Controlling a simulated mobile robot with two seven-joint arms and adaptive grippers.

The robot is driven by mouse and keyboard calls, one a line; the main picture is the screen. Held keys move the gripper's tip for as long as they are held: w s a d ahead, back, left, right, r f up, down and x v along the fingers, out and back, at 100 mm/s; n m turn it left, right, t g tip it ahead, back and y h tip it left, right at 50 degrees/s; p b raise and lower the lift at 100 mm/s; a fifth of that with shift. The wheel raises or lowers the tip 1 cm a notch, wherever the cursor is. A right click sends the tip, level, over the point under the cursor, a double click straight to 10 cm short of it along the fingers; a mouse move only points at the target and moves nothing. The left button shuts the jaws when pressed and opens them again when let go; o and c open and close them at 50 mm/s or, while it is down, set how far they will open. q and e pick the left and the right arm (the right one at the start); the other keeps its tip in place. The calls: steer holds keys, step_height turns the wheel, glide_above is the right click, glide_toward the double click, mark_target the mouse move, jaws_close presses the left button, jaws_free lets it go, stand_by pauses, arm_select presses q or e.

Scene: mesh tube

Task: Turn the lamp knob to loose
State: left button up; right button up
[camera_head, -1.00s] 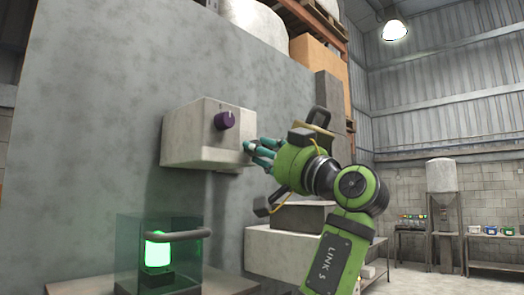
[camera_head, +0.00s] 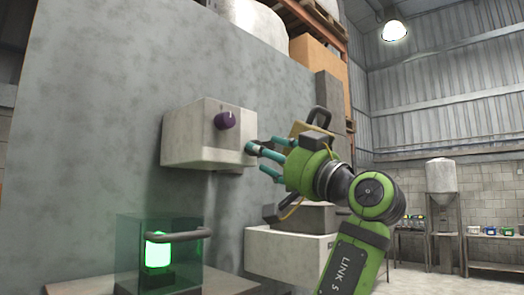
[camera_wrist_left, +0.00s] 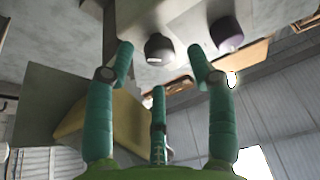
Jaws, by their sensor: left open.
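A pale box (camera_head: 190,140) is fixed to the grey wall panel. A purple knob (camera_head: 224,120) with a light mark sits on its front; it shows in the left wrist view (camera_wrist_left: 227,35) at upper right. A second, grey-black knob (camera_wrist_left: 159,48) with a white mark shows only clearly in the left wrist view, between my fingertips in the picture. My left gripper (camera_head: 263,156) is open, its teal fingers spread toward the box's lower right corner; no grip on a knob shows. A green lamp (camera_head: 158,251) glows inside a clear case below. I cannot tell which knob is the lamp's.
A dark handle bar (camera_head: 177,234) crosses the front of the lamp case. Pale and grey blocks (camera_head: 285,250) and a yellowish box (camera_head: 308,128) stand behind my arm. Shelving with a cardboard box (camera_head: 318,68) rises behind the panel. Space right of my arm looks open.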

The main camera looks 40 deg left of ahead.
arm_select(q)
steer(key=v, duration=0.9)
steer(key=shift+s+d, duration=0.15)
steer(key=shift+d, duration=0.2)
steer(key=shift+f, duration=0.1)
